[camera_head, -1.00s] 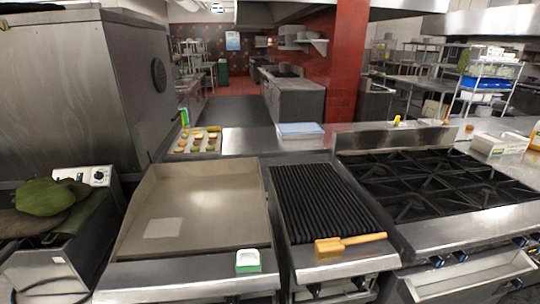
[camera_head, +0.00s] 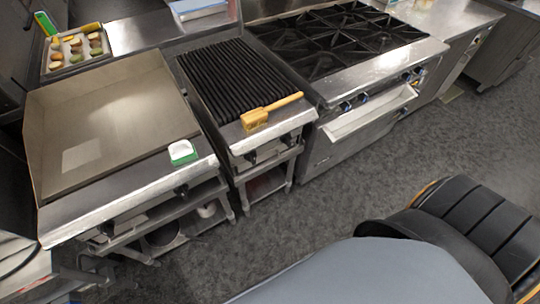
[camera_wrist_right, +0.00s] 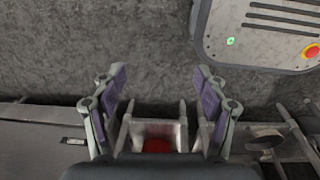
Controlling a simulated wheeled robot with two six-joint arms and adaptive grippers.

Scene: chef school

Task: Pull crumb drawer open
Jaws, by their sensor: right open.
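In the head view, a long pale metal drawer-like front (camera_head: 370,115) juts out below the knobs of the six-burner range; I cannot tell whether it is the crumb drawer. The flat griddle (camera_head: 120,120) and ribbed grill (camera_head: 250,85) stand to its left. My right gripper (camera_wrist_right: 157,85) shows in the wrist view, open and empty, with its fingers spread over grey floor. A small metal frame with a red patch (camera_wrist_right: 156,145) lies beyond its fingers, partly hidden. My left gripper is in neither view.
A wooden-handled brush (camera_head: 270,110) lies on the grill's front ledge, and a green-and-white box (camera_head: 182,152) on the griddle's front edge. A food tray (camera_head: 76,48) is at the back left. Grey floor (camera_head: 330,205) in front of the units is clear.

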